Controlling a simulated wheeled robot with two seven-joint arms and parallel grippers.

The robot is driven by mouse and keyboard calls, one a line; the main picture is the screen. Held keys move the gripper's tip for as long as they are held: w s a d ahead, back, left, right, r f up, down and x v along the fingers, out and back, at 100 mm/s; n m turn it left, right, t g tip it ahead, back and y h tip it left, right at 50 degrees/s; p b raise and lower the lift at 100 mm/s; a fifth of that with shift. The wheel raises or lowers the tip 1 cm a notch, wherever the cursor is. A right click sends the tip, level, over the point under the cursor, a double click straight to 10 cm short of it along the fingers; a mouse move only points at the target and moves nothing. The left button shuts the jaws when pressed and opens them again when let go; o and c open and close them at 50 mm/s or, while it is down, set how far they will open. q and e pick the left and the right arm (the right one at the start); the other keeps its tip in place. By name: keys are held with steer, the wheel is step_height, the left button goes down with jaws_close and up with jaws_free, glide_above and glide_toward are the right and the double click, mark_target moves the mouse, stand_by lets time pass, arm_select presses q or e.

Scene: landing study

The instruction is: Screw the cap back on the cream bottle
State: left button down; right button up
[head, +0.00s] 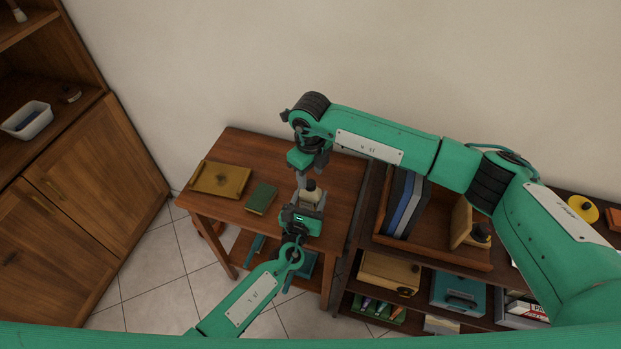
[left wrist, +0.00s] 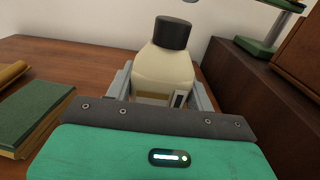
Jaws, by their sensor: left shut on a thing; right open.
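The cream bottle (head: 312,196) has a label on its front and a black cap (head: 311,185) on its neck. Both show large in the left wrist view, the bottle (left wrist: 164,72) upright and the cap (left wrist: 172,32) sitting on top; I cannot tell how tight it is. My left gripper (left wrist: 163,88) is shut on the bottle's body, one finger on each side. Whether the bottle's base touches the table is hidden. My right gripper (head: 302,180) is open, pointing down, close to the cap in the head view and apparently empty.
The wooden table (head: 255,150) also bears a green book (head: 260,198) and a brownish-yellow tray-like thing (head: 220,179) on the left. A shelf unit with a wooden box holding upright books (head: 402,205) stands at the right. The wall is close behind the table.

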step_height(320, 180, up, 9)
steer(key=shift+f, duration=0.1)
arm_select(q)
steer(key=shift+c, duration=2.3)
jaws_free()
steer(key=b+v, duration=0.2)
steer(key=v, duration=1.2)
arm_select(e)
steer(key=shift+f, duration=0.95)
steer(key=shift+s+f, duration=0.1)
